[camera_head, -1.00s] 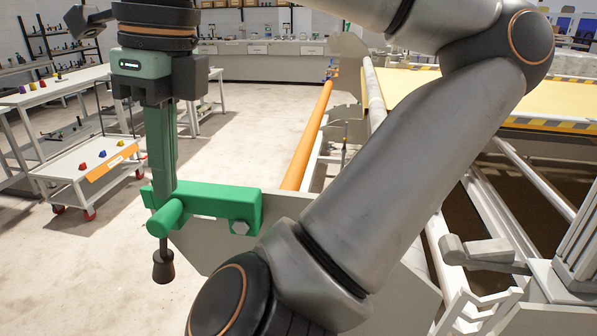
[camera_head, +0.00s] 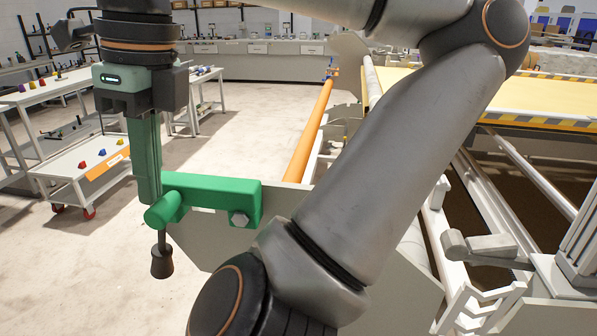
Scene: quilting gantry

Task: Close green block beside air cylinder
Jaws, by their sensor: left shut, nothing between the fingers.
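The green block (camera_head: 215,194) is a thick bar on the near end of a light grey plate, with a bolt head at its right end. Its left end has a round green barrel, from which a thin rod with a dark knob (camera_head: 162,262) hangs. My left gripper (camera_head: 149,198) points down, its long green fingers shut and empty at the block's left end. They overlap the block in the picture; I cannot tell whether they touch it. My right gripper is not in view; my large grey arm crosses the middle and hides part of the plate. I cannot make out the air cylinder for certain.
The orange tube (camera_head: 312,125) runs back along the gantry behind the plate. The yellow bed (camera_head: 530,95) and rails lie to the right. A grey handle-like part (camera_head: 485,246) sits at lower right. A white cart (camera_head: 92,165) stands at left, with clear floor between.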

